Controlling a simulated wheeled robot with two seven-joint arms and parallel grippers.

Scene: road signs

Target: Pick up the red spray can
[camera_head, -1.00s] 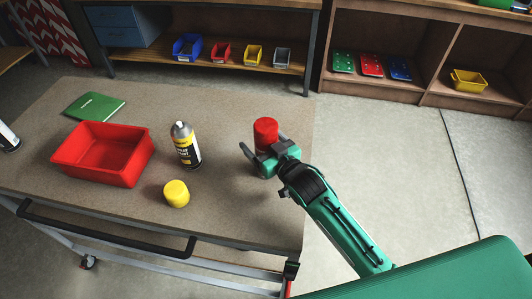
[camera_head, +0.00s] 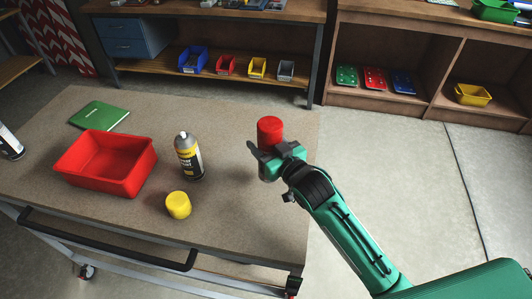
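The red spray can (camera_head: 270,130) is at the right part of the table, its red top showing above my gripper. Most of its body is hidden behind the gripper. My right gripper (camera_head: 264,152) is shut on the can, with its fingers around the body just below the red top. The can looks upright and appears a little above the tabletop. My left gripper is not in view.
On the table (camera_head: 235,215) stand a yellow-labelled spray can (camera_head: 189,158), a yellow cap (camera_head: 178,205), a red bin (camera_head: 105,178) and a green book (camera_head: 99,115). Another can (camera_head: 10,143) is cut off at the left edge. The right table edge is close to my gripper.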

